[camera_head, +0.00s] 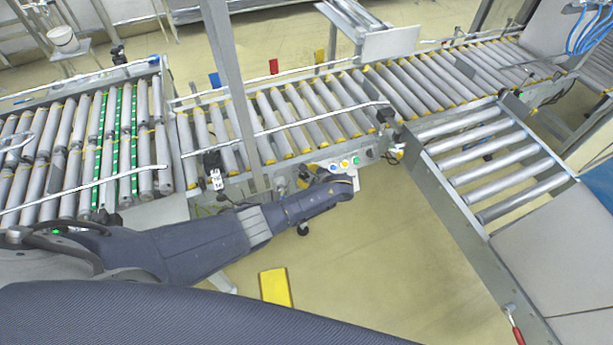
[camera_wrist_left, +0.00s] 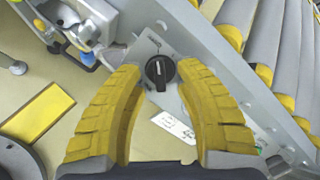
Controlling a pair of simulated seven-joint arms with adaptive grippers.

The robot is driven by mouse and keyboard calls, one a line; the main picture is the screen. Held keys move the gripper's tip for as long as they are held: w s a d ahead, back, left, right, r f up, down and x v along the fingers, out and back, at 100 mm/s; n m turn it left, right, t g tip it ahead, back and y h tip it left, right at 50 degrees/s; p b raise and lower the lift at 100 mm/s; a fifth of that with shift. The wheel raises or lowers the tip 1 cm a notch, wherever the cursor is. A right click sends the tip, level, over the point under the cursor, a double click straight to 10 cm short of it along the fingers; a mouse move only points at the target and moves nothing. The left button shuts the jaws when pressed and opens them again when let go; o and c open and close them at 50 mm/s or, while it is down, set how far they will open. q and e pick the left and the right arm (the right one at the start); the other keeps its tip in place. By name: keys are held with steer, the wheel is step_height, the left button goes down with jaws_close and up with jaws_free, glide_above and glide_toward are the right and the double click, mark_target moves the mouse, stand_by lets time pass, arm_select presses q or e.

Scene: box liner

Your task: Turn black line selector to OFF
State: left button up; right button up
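The black line selector (camera_wrist_left: 160,73) is a round knob with a pale mark on its grip, set on a grey plate (camera_wrist_left: 150,47) in the left wrist view. The mark runs roughly up and down in that view; the small lettering cannot be read. My left gripper (camera_wrist_left: 160,70) has yellow ridged fingers, open on either side of the knob, with a narrow gap showing beside each tip. In the head view my left gripper (camera_head: 308,173) is at the conveyor's side rail, and the selector is hidden there. My right gripper is not in view.
A control panel with coloured buttons (camera_head: 345,163) is right beside the left gripper. Roller conveyors (camera_head: 300,110) run behind it, and a side conveyor (camera_head: 490,165) stands at the right. A yellow block (camera_head: 276,287) is on the otherwise open floor.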

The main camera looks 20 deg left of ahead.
arm_select(q)
steer(key=shift+w+a+f, duration=0.1)
steer(key=shift+a, duration=0.05)
steer(key=shift+c, duration=0.4)
jaws_close()
